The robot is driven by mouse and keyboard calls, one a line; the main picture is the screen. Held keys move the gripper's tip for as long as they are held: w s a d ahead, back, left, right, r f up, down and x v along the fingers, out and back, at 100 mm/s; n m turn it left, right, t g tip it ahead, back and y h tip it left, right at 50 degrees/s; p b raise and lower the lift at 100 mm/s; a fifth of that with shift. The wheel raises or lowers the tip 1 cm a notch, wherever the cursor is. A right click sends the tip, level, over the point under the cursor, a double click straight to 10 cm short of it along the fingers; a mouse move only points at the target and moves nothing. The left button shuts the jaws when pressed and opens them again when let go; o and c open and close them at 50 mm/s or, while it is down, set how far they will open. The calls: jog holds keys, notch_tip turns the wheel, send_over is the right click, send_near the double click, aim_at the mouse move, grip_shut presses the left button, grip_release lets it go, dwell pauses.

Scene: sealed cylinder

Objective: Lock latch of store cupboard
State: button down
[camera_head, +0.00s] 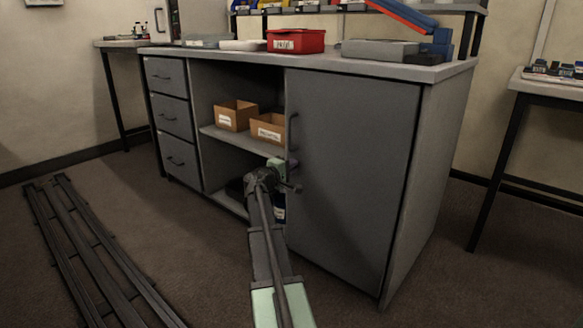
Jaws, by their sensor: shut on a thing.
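The store cupboard (350,170) is the grey unit's right part, with a large flat door that sits closed in its frame. A dark vertical handle (293,132) is on the door's left edge. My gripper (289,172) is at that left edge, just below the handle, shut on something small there. The held thing appears to be the latch, but the gripper and wrist hide most of it, so its position cannot be told. My arm reaches up to it from the bottom of the picture.
Open shelves left of the door hold cardboard boxes (236,115). Drawers (170,118) are further left. A red box (296,41) and a grey case (379,49) stand on the worktop. Dark rails (88,255) lie on the floor at left.

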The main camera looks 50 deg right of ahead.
dwell(0.4)
jog(key=c, duration=1.2)
grip_release()
jog(key=shift+o, duration=0.2)
jog(key=a, duration=1)
jog(key=shift+w+a, duration=0.35)
jog(key=shift+a, duration=0.05)
jog(key=shift+s, duration=0.1)
